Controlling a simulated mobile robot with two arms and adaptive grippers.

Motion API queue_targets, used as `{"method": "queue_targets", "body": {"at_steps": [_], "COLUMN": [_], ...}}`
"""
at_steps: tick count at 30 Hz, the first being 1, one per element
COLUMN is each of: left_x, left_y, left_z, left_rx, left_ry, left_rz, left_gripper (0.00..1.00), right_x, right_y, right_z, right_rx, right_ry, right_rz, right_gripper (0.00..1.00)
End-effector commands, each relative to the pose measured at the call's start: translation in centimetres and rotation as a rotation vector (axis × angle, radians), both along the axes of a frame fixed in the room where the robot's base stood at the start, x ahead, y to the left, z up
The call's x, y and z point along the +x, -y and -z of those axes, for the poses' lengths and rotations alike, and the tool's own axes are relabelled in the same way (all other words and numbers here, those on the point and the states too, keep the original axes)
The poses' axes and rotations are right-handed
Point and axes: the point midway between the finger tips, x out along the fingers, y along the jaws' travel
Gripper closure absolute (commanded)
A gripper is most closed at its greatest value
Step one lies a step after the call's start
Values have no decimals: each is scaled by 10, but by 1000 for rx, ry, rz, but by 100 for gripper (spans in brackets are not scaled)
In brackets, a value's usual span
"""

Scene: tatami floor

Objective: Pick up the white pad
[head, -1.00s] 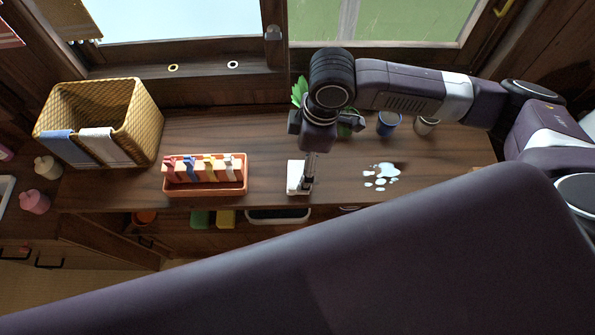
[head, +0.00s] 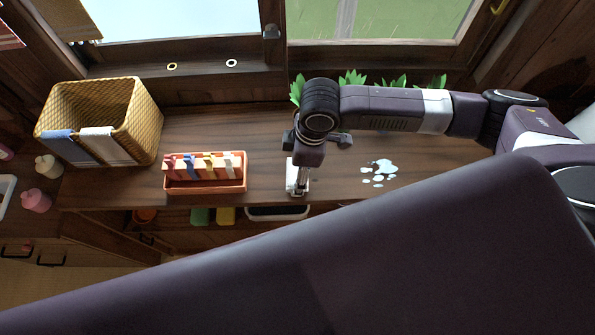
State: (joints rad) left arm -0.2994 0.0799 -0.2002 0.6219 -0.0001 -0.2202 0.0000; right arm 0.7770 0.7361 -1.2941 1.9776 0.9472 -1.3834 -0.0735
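The white pad (head: 291,174) lies near the front edge of the wooden counter, left of a pale spill (head: 379,172). My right gripper (head: 302,188) points down right over the pad and covers much of it. Its fingertips look very close to the pad or touching it. I cannot tell whether they are open or shut on it. My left gripper is not in view.
An orange tray (head: 206,187) with several coloured clips stands left of the pad. A wicker basket (head: 137,110) with cloths is at the far left. Plants (head: 352,77) stand behind my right arm. A large dark arm link of mine fills the foreground.

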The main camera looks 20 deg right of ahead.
Motion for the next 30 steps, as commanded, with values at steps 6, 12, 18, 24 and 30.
{"method": "queue_targets", "body": {"at_steps": [6, 12, 18, 24, 30], "left_x": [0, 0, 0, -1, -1], "left_y": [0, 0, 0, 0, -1], "left_z": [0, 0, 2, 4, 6], "left_rx": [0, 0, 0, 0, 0], "left_ry": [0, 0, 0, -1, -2], "left_rz": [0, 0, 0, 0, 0], "left_gripper": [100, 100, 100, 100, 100], "right_x": [0, 0, 1, 2, 2], "right_y": [0, 0, 0, -1, -1], "right_z": [0, -3, -23, -70, -129], "right_rx": [0, 0, 2, 4, 3], "right_ry": [0, 0, 4, 8, 8], "right_rz": [0, 0, 0, -1, -1], "right_gripper": [56, 56, 56, 56, 56]}}
